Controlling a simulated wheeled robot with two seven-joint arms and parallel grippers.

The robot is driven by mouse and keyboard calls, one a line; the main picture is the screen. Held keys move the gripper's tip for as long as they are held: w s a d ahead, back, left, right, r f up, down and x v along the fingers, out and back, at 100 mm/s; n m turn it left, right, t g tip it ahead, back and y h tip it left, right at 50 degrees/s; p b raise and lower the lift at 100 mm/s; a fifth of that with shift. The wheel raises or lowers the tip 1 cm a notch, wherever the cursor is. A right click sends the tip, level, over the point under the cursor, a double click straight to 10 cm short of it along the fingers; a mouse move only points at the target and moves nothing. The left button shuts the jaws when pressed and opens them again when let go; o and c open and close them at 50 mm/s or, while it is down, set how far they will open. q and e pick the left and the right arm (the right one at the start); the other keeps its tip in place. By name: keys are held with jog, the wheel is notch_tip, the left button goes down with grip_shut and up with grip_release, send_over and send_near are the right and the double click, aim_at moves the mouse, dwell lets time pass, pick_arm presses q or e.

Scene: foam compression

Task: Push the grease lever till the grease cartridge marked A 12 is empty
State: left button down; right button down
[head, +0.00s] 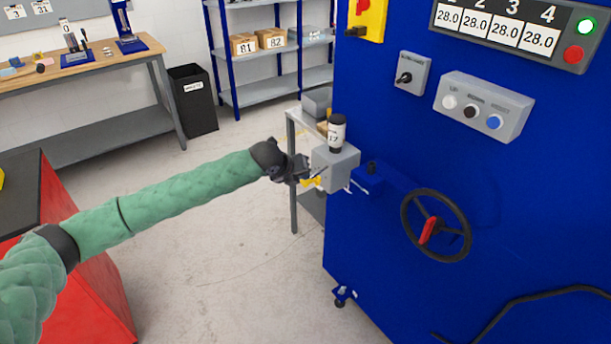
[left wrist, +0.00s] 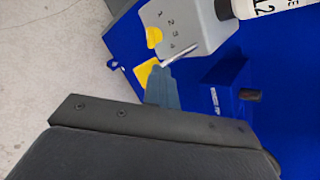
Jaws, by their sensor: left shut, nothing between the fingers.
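The grease cartridge (head: 337,133) is a white cylinder with a black cap and base. It stands upright on a grey pump block (head: 337,168) on the side of the blue machine. Its label is partly readable in the head view; in the left wrist view the cartridge (left wrist: 268,7) is cut off and shows "12". The thin metal grease lever (left wrist: 181,55) sticks out of the block, which carries the numbers 1 to 4. My left gripper (head: 304,168) is shut and empty, its fingertips (left wrist: 161,70) at the lever's outer end; I cannot tell whether they touch.
Yellow pieces (left wrist: 146,71) show beside the fingertips. The blue machine (head: 480,190) fills the right, with a black handwheel (head: 436,225) and a button box (head: 484,106). A small grey table (head: 296,115) stands behind the block. A red cabinet (head: 85,270) is at left. Open floor lies between.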

dwell(0.7)
pick_arm(q)
jog(key=shift+r+p, duration=1.55)
jog(key=shift+r, duration=0.15)
jog(key=shift+r, duration=0.1)
notch_tip(320, 180, up, 5)
jog(key=p, duration=0.3)
jog(key=shift+p, duration=0.35)
